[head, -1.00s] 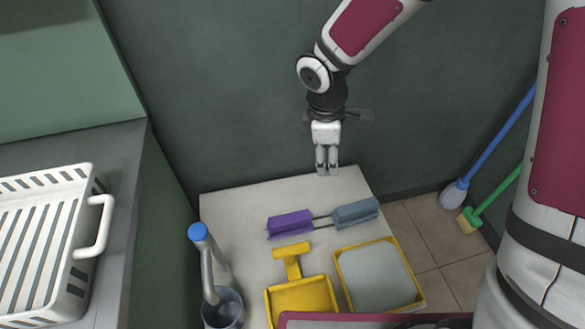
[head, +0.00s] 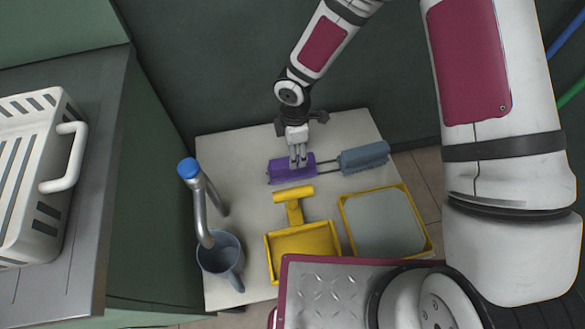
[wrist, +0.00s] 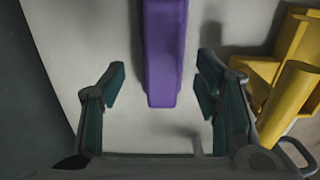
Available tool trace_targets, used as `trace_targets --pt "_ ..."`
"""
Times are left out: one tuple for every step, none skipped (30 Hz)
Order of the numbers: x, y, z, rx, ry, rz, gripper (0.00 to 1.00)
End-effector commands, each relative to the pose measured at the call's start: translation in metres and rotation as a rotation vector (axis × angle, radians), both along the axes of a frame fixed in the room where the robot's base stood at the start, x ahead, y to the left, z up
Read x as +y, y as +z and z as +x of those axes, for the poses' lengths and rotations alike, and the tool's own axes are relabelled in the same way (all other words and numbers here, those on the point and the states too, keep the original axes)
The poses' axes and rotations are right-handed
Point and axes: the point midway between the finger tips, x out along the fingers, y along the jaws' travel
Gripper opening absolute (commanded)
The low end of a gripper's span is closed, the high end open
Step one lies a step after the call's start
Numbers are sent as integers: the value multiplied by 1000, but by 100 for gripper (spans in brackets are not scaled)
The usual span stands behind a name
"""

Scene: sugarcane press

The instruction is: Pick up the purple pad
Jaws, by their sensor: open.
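The purple pad (head: 284,170) lies on the white table (head: 239,141), toward its back. It also shows in the wrist view (wrist: 164,50), running lengthwise from the top edge to the middle. My gripper (head: 298,163) is over the pad in the head view, pointing down, and hides a part of it. In the wrist view my gripper (wrist: 159,88) is open, with one finger on each side of the pad's near end. Gaps show between the pad and both fingers. I cannot tell the exact height of the fingertips above the table.
A blue-grey pad (head: 364,157) lies right of the purple one, with thin rods between them. A yellow dustpan (head: 303,240), a yellow-rimmed tray (head: 387,222) and a blue-grey mug (head: 220,256) beside a blue-topped metal pipe (head: 199,205) stand in front. A white rack (head: 40,170) is at left.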

Motion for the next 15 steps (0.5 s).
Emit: trace_targets --pt "1 -4 0 0 1 0 57" --pt "1 -5 0 -1 1 0 57" --pt "1 -6 0 -1 0 1 57" --pt "1 -7 0 -1 0 1 57" --pt "1 -9 0 -1 0 1 57" --pt "1 -11 -1 -1 -1 1 57" --pt "2 -13 -1 -1 0 1 57" --pt "2 -16 -1 0 0 1 57" --pt "2 -22 -2 0 1 0 57" --pt "3 -26 -3 1 1 0 57" --pt "3 -31 -4 2 0 -1 57" --pt "4 -37 -5 2 1 -1 57" --pt "5 -41 -5 1 2 0 57" --pt "5 -46 -5 1 1 0 57" --pt "5 -51 -5 1 0 0 57"
